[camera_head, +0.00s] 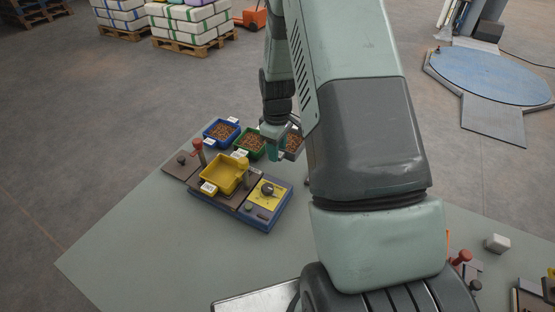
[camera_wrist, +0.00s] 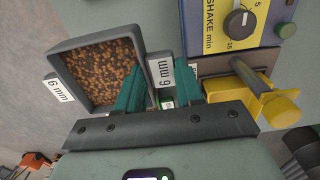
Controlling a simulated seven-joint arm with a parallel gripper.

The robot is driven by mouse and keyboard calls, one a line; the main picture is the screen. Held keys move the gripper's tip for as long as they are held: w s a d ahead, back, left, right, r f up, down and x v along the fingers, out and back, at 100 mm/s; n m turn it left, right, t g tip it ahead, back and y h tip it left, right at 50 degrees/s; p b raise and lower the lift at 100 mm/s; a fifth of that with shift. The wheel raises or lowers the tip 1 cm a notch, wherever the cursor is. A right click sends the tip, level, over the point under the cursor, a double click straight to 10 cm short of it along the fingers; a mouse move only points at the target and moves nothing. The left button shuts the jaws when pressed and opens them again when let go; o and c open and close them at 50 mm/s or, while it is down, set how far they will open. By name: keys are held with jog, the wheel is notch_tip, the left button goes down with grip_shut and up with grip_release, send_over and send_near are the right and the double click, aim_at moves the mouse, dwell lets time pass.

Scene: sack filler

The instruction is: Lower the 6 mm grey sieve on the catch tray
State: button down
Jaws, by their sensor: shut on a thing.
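The grey square sieve (camera_wrist: 59,64) shows at the upper left of the wrist view, with brown granules inside. One "6 mm" label (camera_wrist: 57,88) is beside its left side; another (camera_wrist: 160,72) shows between my gripper's green fingers. My gripper (camera_wrist: 158,92) is shut on the sieve at its right side; the exact hold is partly hidden by the fingers. In the head view, a grey rim with brown granules (camera_head: 293,143) shows beside my gripper (camera_head: 273,147). I cannot tell a separate catch tray from the sieve, nor whether a gap lies beneath it.
A blue tray (camera_head: 207,131) and a green tray (camera_head: 250,153) with brown granules stand left of my gripper. A yellow container (camera_head: 225,175) sits on the shaker, near its yellow dial panel (camera_head: 265,196). A red-topped post (camera_head: 198,146) stands behind. The table's front (camera_head: 170,250) is clear.

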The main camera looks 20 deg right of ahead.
jog(key=r, duration=0.3)
jog(key=shift+a, duration=0.3)
jog(key=s+a+r, duration=0.2)
jog(key=a+r, duration=0.4)
jog(key=a, duration=0.4)
jog(key=s+a+r, duration=0.3)
jog(key=a+r, duration=0.2)
jog(key=a, duration=0.5)
jog(key=shift+w+d+f, duration=0.1)
jog(key=shift+f, duration=2.8)
jog(key=shift+w+d+f, duration=0.1)
jog(key=shift+f, duration=2.75)
jog(key=shift+f, duration=0.7)
jog(key=shift+c, duration=1.2)
grip_release()
jog(key=shift+r, duration=0.1)
